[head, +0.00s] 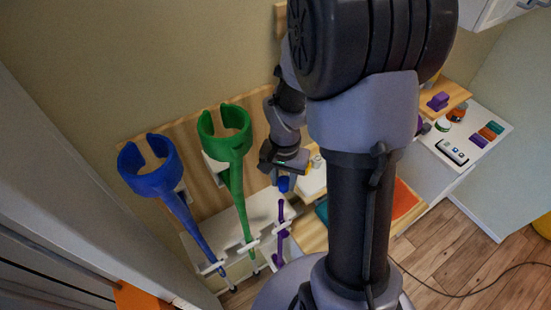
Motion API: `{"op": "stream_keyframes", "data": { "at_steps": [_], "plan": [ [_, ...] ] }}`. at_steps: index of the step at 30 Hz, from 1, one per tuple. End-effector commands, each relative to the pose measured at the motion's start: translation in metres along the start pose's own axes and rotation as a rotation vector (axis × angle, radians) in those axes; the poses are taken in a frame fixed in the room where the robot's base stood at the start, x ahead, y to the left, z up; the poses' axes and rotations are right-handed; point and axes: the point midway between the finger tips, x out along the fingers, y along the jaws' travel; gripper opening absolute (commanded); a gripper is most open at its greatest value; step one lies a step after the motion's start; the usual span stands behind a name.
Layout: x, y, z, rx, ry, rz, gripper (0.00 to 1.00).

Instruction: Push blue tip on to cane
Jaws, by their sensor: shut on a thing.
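My gripper (284,174) points down at the middle of the head view and is shut on a small blue tip (284,185). The arm hides part of the fingers. A short upright purple cane (281,230) stands below the tip in a white rack (256,243). The tip appears above the cane's top end with a small gap in the picture; I cannot tell how well they line up in depth.
A green crutch (237,185) and a blue crutch (180,208) with open cuffs lean in the rack to the left, close to my gripper. A white counter (478,120) on the right holds small coloured items. A cable (460,297) lies on the wooden floor.

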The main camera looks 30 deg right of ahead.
Motion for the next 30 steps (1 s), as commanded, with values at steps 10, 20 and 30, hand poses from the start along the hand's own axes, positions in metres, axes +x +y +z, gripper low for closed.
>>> {"op": "stream_keyframes", "data": {
  "at_steps": [10,20,30],
  "plan": [
    [0.018,-0.003,-0.004,-0.045,0.000,0.001,0.00],
    [0.055,-0.003,-0.004,-0.043,0.001,0.000,0.00],
    [0.063,-0.003,-0.004,-0.042,0.001,0.000,0.00]
  ]
}}
